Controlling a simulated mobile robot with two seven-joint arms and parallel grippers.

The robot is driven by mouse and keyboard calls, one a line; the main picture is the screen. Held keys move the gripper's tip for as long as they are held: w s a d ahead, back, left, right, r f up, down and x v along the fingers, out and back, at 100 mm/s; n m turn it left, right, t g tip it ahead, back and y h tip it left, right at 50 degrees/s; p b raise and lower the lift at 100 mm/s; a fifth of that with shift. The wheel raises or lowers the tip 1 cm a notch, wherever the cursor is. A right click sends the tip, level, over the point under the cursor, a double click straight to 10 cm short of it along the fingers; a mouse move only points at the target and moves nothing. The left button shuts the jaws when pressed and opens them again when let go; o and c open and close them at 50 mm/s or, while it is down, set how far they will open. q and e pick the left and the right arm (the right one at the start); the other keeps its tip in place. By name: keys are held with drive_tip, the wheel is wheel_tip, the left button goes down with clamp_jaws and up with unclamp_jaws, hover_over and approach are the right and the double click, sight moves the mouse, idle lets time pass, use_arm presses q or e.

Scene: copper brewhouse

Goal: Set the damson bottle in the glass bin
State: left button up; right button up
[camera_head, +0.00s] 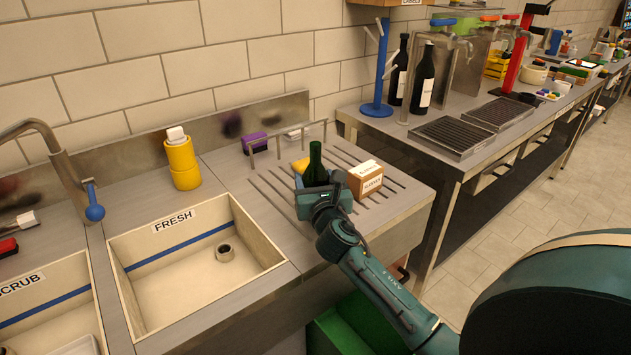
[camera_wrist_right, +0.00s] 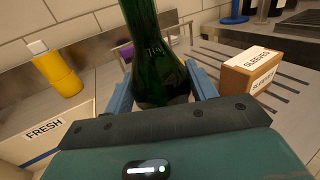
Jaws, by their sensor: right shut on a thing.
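A green glass bottle (camera_head: 315,163) stands upright between the fingers of my right gripper (camera_head: 318,190), over the ribbed drainboard right of the FRESH sink. My right gripper is shut on it. In the right wrist view the bottle (camera_wrist_right: 150,50) rises between the two blue fingers, with a dark band low on its body. I cannot tell whether its base touches the drainboard. A green bin (camera_head: 350,332) shows on the floor below the counter's front edge, partly hidden by my right arm; I see no label on it. My left gripper is not in view.
A SLEEVES box (camera_head: 365,180) stands close right of the gripper. A low metal rail (camera_head: 290,137), a yellow sponge (camera_head: 300,165) and a purple block (camera_head: 254,143) lie behind. A yellow container (camera_head: 182,165) stands behind the FRESH sink (camera_head: 195,265). Dark bottles (camera_head: 423,80) stand on the right counter.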

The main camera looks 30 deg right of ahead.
drive_tip(key=shift+f, duration=0.1)
drive_tip(key=o, duration=1.2)
drive_tip(key=shift+o, duration=0.2)
drive_tip(key=v, duration=1.2)
drive_tip(key=shift+a, duration=0.1)
